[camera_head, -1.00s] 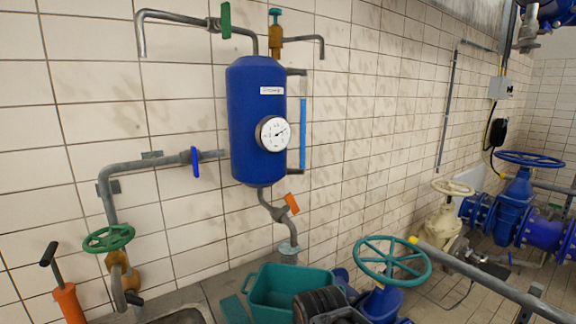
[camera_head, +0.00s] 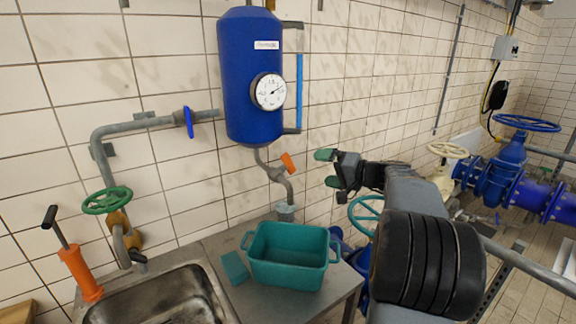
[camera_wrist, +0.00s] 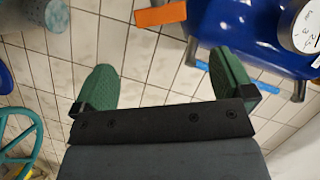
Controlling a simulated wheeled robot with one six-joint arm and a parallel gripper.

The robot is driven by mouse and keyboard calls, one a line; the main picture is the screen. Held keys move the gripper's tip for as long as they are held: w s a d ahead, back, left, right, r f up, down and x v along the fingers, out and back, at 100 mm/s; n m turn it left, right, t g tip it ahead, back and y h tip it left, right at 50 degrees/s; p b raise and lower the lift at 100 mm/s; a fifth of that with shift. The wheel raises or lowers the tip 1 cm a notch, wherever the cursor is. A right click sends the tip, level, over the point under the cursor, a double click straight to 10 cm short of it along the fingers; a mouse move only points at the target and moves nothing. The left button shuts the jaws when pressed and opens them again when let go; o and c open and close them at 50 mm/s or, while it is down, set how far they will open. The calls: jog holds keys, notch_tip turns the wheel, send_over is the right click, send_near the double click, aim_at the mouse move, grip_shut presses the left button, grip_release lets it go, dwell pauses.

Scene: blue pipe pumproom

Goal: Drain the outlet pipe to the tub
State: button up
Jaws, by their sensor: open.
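The outlet pipe (camera_head: 284,184) runs down from the bottom of the blue tank (camera_head: 251,80) and ends above a small grey cup-like fitting (camera_head: 286,212). Its orange valve handle (camera_head: 288,163) sits on the pipe, tilted. The teal tub (camera_head: 290,270) stands on the metal table, just in front of the pipe's lower end, and looks empty. My gripper (camera_head: 329,168) is open and empty, to the right of the orange handle and apart from it. In the wrist view the green fingertips (camera_wrist: 162,85) are spread, with the orange handle (camera_wrist: 160,14) beyond them at the top.
A metal sink (camera_head: 160,298) is at the lower left, with a green-wheel tap (camera_head: 107,200) and an orange hand pump (camera_head: 80,272). A teal block (camera_head: 235,267) lies left of the tub. A blue-handled valve (camera_head: 188,122) is on the left wall pipe. Blue pipework (camera_head: 500,170) stands at right.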

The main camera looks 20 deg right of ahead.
aim_at(290, 165)
jog(key=p+x, duration=0.3)
jog(key=x, duration=1)
jog(key=shift+a, duration=0.15)
jog(key=shift+c, duration=0.2)
jog(key=c, duration=0.7)
jog(key=shift+f+b, duration=0.4)
jog(key=shift+b, duration=0.3)
jog(key=y+b, duration=0.1)
jog(key=b, duration=0.2)
jog(key=shift+f+n+b, duration=0.2)
jog(key=shift+n+b, duration=0.2)
jog(key=y+b, duration=0.1)
jog(key=b, duration=0.3)
jog(key=shift+n+t+b, duration=0.3)
jog(key=shift+n+b, duration=0.1)
jog(key=shift+r+n+y+b, duration=0.35)
jog(key=shift+y+b, duration=0.25)
jog(key=shift+b, duration=0.65)
jog(key=shift+r, duration=0.15)
